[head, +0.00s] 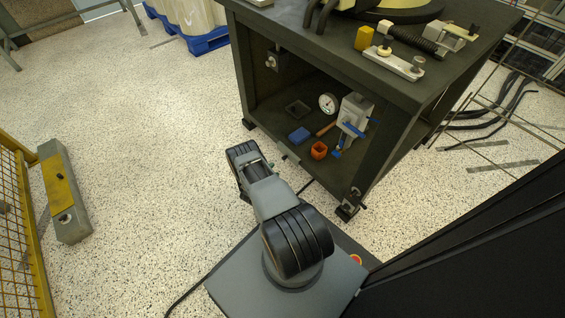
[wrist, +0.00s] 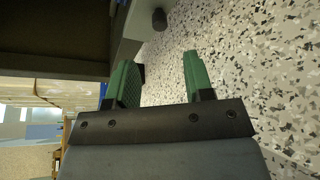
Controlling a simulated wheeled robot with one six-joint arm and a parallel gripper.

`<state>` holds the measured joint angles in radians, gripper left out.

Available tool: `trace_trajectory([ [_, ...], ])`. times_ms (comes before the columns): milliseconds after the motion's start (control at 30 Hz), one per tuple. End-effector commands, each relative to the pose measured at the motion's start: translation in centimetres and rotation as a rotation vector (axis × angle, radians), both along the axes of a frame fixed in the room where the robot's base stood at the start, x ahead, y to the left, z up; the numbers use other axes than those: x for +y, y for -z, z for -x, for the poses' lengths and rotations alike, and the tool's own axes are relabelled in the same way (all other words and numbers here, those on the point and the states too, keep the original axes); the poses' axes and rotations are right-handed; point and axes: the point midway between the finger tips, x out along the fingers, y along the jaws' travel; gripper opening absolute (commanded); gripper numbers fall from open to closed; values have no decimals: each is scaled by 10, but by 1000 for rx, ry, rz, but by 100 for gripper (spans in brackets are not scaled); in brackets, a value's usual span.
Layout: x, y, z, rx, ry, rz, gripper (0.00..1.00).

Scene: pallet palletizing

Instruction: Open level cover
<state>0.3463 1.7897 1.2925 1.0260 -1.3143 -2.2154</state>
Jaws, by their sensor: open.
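My gripper (wrist: 158,75) shows in the wrist view with its two green fingers apart and nothing between them but speckled floor. In the head view my arm reaches toward the open front of a dark cabinet, and its fingers cannot be made out. No part is clearly recognisable as the level cover. Inside the cabinet stand a white-grey unit with blue handles (head: 354,111) and a round dial gauge (head: 328,103). I cannot tell whether the cover belongs to either. My gripper touches neither.
The dark cabinet (head: 405,125) also holds a blue block (head: 299,135) and an orange ring-shaped part (head: 319,150). Its top carries metal fittings and a yellow block (head: 364,38). A concrete beam (head: 64,200) lies by the yellow mesh fence (head: 22,235).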

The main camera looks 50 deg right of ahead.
Motion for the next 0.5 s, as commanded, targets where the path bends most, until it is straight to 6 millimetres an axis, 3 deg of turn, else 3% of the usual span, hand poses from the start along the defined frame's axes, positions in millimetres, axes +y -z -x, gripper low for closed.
trace_trajectory([
  [200,-42,13,-8,-3,4,0,48],
  [500,-78,20,-17,-4,1,-2,48],
])
